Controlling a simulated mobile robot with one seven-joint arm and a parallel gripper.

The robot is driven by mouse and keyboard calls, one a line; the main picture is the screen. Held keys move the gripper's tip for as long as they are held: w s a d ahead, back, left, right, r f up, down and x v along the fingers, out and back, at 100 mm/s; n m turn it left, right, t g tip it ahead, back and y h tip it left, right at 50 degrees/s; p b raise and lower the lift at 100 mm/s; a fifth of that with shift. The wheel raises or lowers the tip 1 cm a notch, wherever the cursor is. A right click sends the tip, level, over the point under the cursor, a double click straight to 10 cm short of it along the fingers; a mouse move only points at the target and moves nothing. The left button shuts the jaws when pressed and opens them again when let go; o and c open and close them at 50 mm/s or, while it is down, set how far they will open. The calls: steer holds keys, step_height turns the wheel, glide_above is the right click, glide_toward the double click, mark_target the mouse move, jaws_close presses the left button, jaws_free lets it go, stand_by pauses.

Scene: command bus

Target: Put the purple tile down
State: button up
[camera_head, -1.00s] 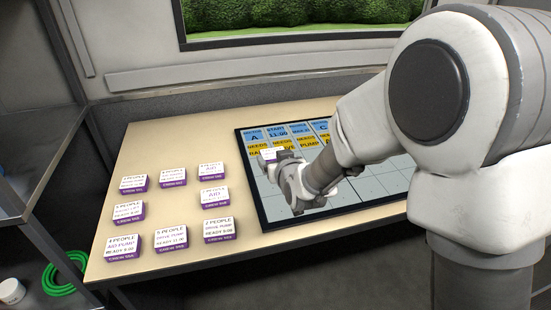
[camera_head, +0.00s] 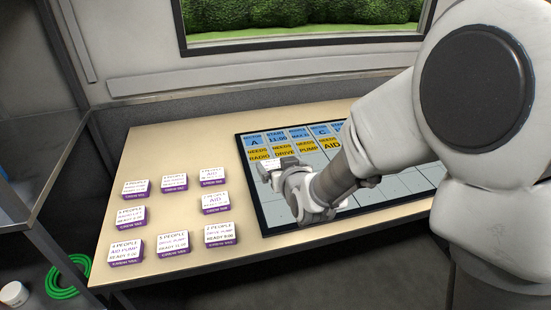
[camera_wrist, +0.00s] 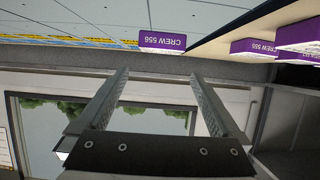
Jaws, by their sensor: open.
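A purple tile with a white top (camera_head: 270,164) is at the left of the dark-framed board (camera_head: 261,216), just below the yellow cards. In the wrist view its purple side reads CREW 556 (camera_wrist: 163,41), upside down, and it appears to rest on the board. My gripper (camera_wrist: 159,75) is open. Its fingers are apart with nothing between them, and the tile shows just beyond their tips. In the head view my gripper (camera_head: 284,173) is right beside the tile and partly covers it.
Several more purple tiles with white tops (camera_head: 172,243) stand on the bare wooden table (camera_head: 190,150) left of the board. Blue cards (camera_head: 275,136) and yellow cards (camera_head: 309,147) line the board's far edge. A metal shelf (camera_head: 35,205) stands at the left.

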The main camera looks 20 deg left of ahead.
steer(key=p+v, duration=0.1)
steer(key=v, duration=0.7)
steer(key=shift+s, duration=0.1)
steer(key=s+d+r+m+g+h, duration=0.1)
steer(key=s+d+r+m+h, duration=0.15)
steer(key=d, duration=0.55)
steer(key=s+d+r+m+g+h, duration=0.1)
steer(key=d+r+h, duration=0.15)
steer(key=d, duration=0.45)
steer(key=s+d+r+m+g+h, duration=0.2)
steer(key=s+d+r+g, duration=0.1)
steer(key=s+d, duration=0.8)
steer(key=s, duration=0.3)
steer(key=shift+r+m+g, duration=0.25)
steer(key=shift+m+g, duration=0.1)
steer(key=shift+g, duration=0.05)
